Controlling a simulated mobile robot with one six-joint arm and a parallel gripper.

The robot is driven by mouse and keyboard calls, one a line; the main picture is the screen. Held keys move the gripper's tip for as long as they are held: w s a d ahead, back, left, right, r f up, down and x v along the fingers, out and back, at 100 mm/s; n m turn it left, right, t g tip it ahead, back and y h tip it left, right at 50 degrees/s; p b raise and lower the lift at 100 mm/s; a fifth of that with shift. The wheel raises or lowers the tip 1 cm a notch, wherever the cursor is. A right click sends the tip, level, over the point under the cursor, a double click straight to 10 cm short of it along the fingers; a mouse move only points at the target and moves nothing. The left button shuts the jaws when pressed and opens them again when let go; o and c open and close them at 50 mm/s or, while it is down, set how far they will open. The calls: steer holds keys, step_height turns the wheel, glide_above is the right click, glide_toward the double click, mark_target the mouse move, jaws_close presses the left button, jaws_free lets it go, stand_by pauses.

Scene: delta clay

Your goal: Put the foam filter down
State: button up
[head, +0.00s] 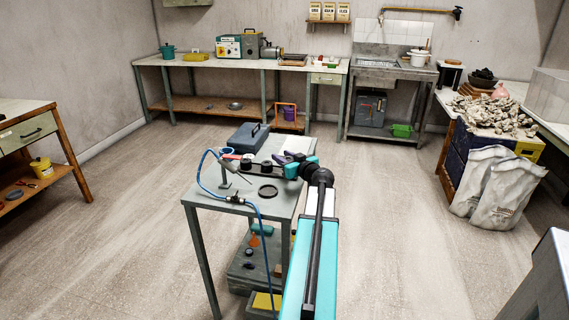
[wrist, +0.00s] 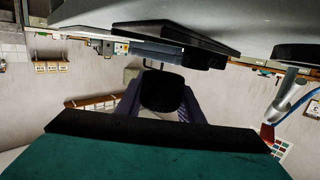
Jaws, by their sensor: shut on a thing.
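The foam filter (wrist: 162,92) looks like a short black cylinder in the wrist view. My gripper (wrist: 160,105) is shut on it, with a purple finger on each side. The wrist view is upside down, with the grey table surface along its top, and the filter shows apart from that surface.
A blue-grey toolbox (head: 247,137) stands at the bench's far side. A blue hose (head: 200,176) with a metal nozzle piece runs along the left edge. Bare bench shows around the black dish.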

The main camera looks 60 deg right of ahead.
steer(key=shift+d, duration=0.1)
steer(key=shift+w+d, duration=0.2)
steer(key=shift+d+f+p, duration=0.2)
steer(key=shift+f+p, duration=0.15)
steer(key=shift+f, duration=0.15)
steer(key=shift+d+f+p, duration=0.2)
steer(key=shift+f+p, duration=0.1)
steer(key=shift+f, duration=0.15)
steer(key=shift+w+a+f, duration=0.1)
steer(key=shift+f, duration=0.75)
steer(key=shift+f, duration=0.2)
steer(key=o, duration=0.8)
steer(key=shift+o, duration=0.2)
steer(key=shift+r, duration=0.25)
